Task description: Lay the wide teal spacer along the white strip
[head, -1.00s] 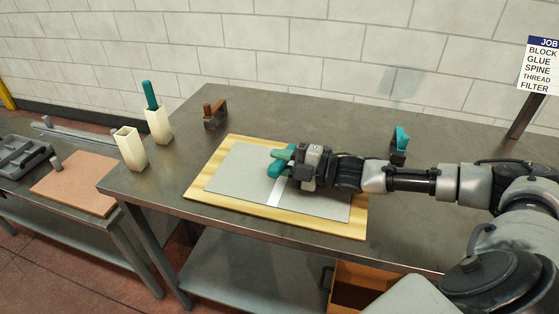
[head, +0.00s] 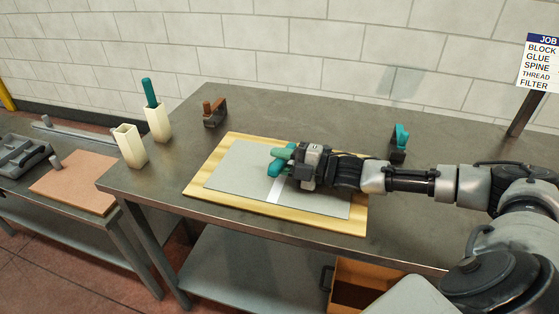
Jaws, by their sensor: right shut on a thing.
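A grey sheet (head: 232,177) lies on a yellow wooden board (head: 217,208) on the metal table. A white strip (head: 276,191) runs across the sheet; its far part is hidden behind my right gripper and the teal pieces. My right gripper (head: 291,161) reaches in from the right, low over the strip. It is shut on the teal spacer (head: 277,168), which pokes out to the left of the fingers at the strip's far part. Green-teal finger parts show beside it, so the grip is hard to make out. I cannot tell whether the spacer touches the sheet. My left gripper is not in view.
Two cream holders (head: 130,146) stand at the table's left, one with a teal stick (head: 149,92). A brown-handled tool (head: 214,112) stands behind the board. A teal-topped dark stand (head: 399,143) is at the right. The table's back middle is clear.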

